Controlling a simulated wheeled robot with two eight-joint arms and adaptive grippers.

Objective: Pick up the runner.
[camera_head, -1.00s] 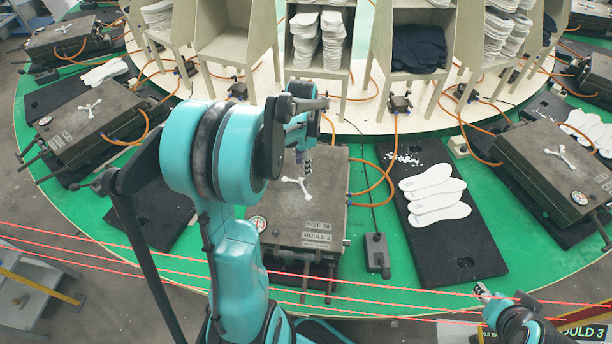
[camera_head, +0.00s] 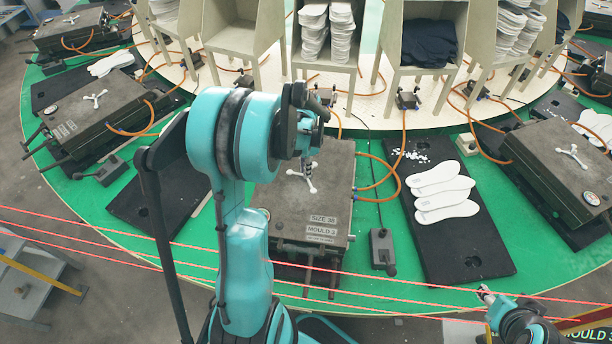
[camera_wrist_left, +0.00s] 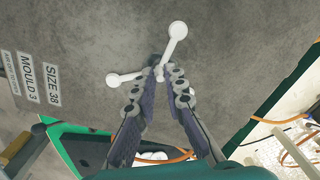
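The runner is a white three-armed piece with rounded ends (camera_head: 303,178). It lies on top of the grey mould block (camera_head: 335,180) labelled SIZE 38, MOULD 3. In the left wrist view the runner (camera_wrist_left: 177,32) shows two of its arms clearly; the third is partly hidden behind the fingers. My left gripper (camera_wrist_left: 160,72) points down at the runner's hub, its fingertips close together on either side of it. It looks shut on the hub. In the head view the left gripper (camera_head: 308,166) is partly hidden by its arm. My right gripper (camera_head: 485,292) is at the lower right, too small to read.
White insoles (camera_head: 442,190) lie on a black mat (camera_head: 470,262) to the right. Orange hoses (camera_head: 388,172) curve beside the mould. A dark control box (camera_head: 382,247) stands close by. Other moulds (camera_head: 565,160) sit around the green carousel, with shelves behind. Red lines cross the front.

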